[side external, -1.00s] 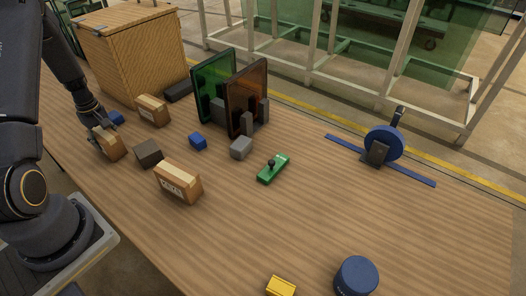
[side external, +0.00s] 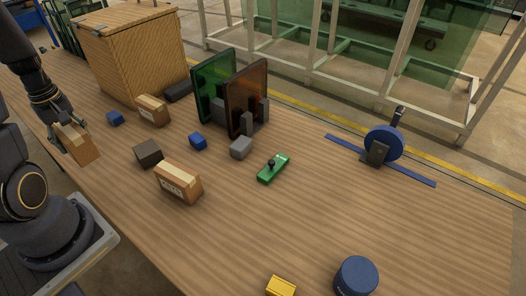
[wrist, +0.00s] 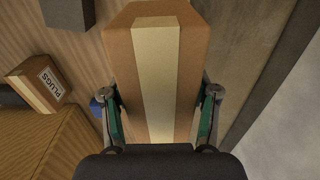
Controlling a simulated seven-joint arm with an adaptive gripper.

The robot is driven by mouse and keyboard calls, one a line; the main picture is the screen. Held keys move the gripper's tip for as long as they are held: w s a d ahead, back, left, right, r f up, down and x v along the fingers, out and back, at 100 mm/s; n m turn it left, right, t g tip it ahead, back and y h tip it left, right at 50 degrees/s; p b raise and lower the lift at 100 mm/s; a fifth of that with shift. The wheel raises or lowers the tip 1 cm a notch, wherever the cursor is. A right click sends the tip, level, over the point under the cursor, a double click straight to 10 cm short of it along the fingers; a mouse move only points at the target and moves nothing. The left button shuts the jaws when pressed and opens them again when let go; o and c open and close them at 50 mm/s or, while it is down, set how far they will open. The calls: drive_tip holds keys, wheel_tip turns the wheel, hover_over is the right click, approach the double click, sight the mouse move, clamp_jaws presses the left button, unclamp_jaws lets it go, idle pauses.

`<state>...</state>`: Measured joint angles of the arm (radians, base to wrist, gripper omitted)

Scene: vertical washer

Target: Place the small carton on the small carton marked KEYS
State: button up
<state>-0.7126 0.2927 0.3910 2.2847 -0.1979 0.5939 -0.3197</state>
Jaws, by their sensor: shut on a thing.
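My gripper (side external: 60,127) is shut on a small brown carton (side external: 79,146) with a pale tape strip. It holds the carton tilted, at the left edge of the table. In the wrist view the held carton (wrist: 155,70) sits between the two fingers (wrist: 160,122). The small carton marked KEYS (side external: 178,181) rests on the table to the right of my gripper, apart from it, with its label on the front side. The wrist view does not show the KEYS carton.
A dark block (side external: 148,153) lies between the held carton and the KEYS carton. Another carton (side external: 152,110), marked PLUGS in the wrist view (wrist: 36,84), stands behind.

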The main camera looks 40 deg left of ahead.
drive_tip(key=shift+s+d+r+m, duration=0.15)
drive_tip(key=shift+s+d+m, duration=0.15)
drive_tip(key=shift+m, duration=0.3)
drive_tip(key=w+d+r+m, duration=0.2)
drive_tip(key=w+d+m, duration=0.7)
drive_tip(key=m, duration=0.8)
hover_over(175, 171)
wheel_tip(175, 171, down, 5)
drive_tip(key=shift+s+f, duration=0.1)
drive_tip(key=shift+f, duration=0.55)
drive_tip(key=o, duration=1.5)
drive_tip(key=shift+f, duration=0.15)
drive_tip(key=shift+c, duration=0.2)
